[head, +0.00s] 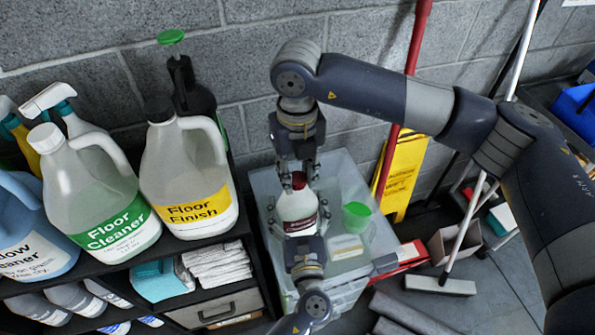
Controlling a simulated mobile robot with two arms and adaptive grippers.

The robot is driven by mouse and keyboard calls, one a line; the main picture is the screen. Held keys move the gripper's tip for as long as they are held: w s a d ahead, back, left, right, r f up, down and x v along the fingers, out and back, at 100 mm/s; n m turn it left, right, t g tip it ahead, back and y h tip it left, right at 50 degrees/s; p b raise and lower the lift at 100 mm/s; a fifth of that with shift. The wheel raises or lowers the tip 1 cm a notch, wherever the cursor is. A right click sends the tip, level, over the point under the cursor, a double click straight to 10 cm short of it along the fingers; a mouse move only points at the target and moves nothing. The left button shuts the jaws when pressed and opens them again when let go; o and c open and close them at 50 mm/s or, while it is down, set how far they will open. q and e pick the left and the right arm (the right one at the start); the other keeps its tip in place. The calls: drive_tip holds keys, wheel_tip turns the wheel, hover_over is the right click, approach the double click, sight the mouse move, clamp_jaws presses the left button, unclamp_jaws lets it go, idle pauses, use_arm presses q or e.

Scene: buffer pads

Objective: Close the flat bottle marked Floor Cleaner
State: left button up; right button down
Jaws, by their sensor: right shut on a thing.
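A small white bottle (296,207) with a dark red label is upright over a translucent bin in the middle; its label is too small to read. A red cap (299,181) is at its top, in my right gripper (298,184), which is shut on it from above. I cannot tell whether the cap is seated on the neck. My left gripper (299,220) comes from below, its fingers on both sides of the bottle's body; its grip is unclear. A large jug marked Floor Cleaner (85,200), with a green label and white cap, stands on the shelf at left.
The bin's lid (352,180) also bears a green cup (357,214) and a pale block (346,247). A Floor Finish jug (186,180) stands near the shelf's right edge. A yellow sign (405,170), poles and a broom head (440,286) are at right.

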drive_tip(key=m, duration=0.3)
drive_tip(key=c, duration=1.2)
unclamp_jaws()
drive_tip(key=shift+r, duration=2.25)
drive_tip(key=shift+c, duration=0.4)
